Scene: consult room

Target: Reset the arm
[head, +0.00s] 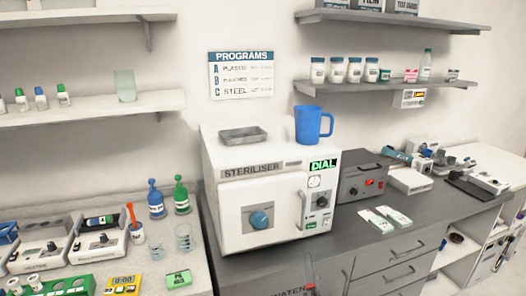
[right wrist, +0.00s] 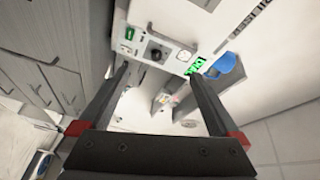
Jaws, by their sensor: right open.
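My right gripper (head: 328,268) shows at the bottom of the head view, in front of the drawers below the steriliser (head: 260,215). In the right wrist view its two dark fingers (right wrist: 160,75) are spread wide apart with nothing between them. Beyond the fingertips, that view shows the steriliser's control panel (right wrist: 170,50) with its black knob, and the green DIAL label (right wrist: 196,65). The fingers look clear of the panel, but the exact gap is hard to tell. My left gripper is not in view.
A blue mug (head: 313,124) and a grey tray (head: 243,135) stand on the steriliser. A dark box (head: 363,184) and white packets (head: 385,218) are to its right. Bottles (head: 182,195), beakers and devices crowd the left counter. Drawers (head: 395,271) front the grey counter.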

